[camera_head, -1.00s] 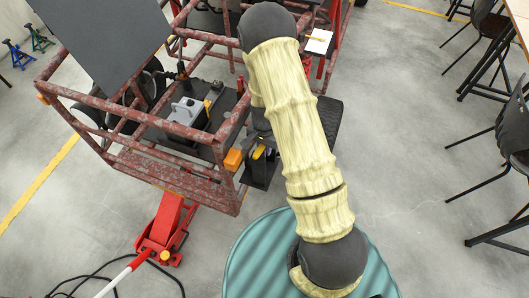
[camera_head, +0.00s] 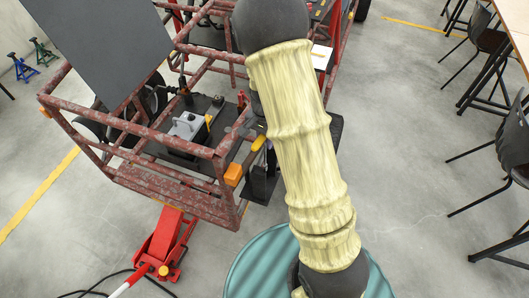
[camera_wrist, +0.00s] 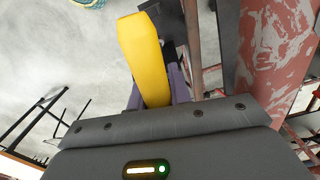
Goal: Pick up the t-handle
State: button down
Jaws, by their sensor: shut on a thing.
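The t-handle shows as a thick yellow bar (camera_wrist: 145,58) in the wrist view, rising between the purple fingers of my gripper (camera_wrist: 157,92). My gripper is shut on it. Its lower part is hidden by the gripper body. In the head view a small yellow end of it (camera_head: 258,143) shows beside the kart frame's near right corner, left of my arm. My arm hides most of the gripper there.
The rusty red tube frame (camera_head: 225,190) of the kart is close to the gripper, and a red tube (camera_wrist: 275,55) fills the wrist view's right side. An orange block (camera_head: 233,175) is on the corner. A red floor jack (camera_head: 165,245) stands below. Chairs (camera_head: 508,150) stand right.

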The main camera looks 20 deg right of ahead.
notch_tip(320, 180, up, 5)
jog(key=shift+r, duration=0.1)
jog(key=shift+w, duration=0.1)
dwell(0.4)
jog(key=c, duration=1.9)
grip_release()
jog(key=shift+c, duration=0.2)
grip_shut()
jog(key=shift+r, duration=0.1)
